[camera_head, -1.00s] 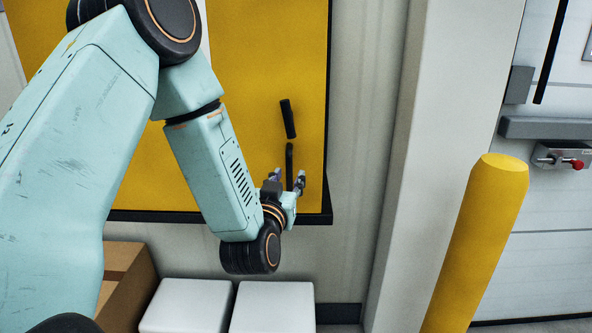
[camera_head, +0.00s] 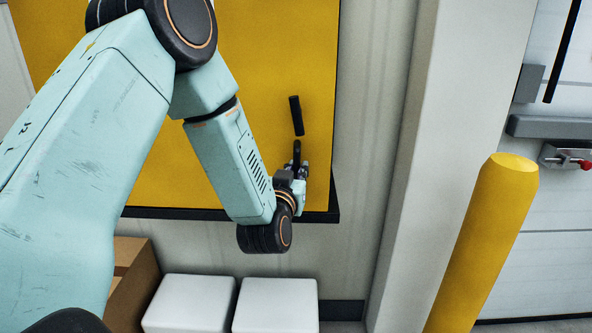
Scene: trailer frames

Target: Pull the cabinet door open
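The yellow cabinet door (camera_head: 262,60) fills the upper middle of the head view and lies flat in its black frame. A black upper bar (camera_head: 296,115) stands on the door near its right edge. Just below it is a black lower handle (camera_head: 297,150). My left gripper (camera_head: 298,168) is at this lower handle, with its fingers close together on either side of it; it looks shut on it. The lower end of the handle is hidden by the fingers. My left arm covers much of the door's left part. My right gripper is not in view.
Two white boxes (camera_head: 275,306) stand on the floor below the cabinet, beside a brown carton (camera_head: 138,282). A pale column (camera_head: 415,170) and a yellow post (camera_head: 482,245) stand to the right. A red-knobbed switch (camera_head: 567,157) is at the far right.

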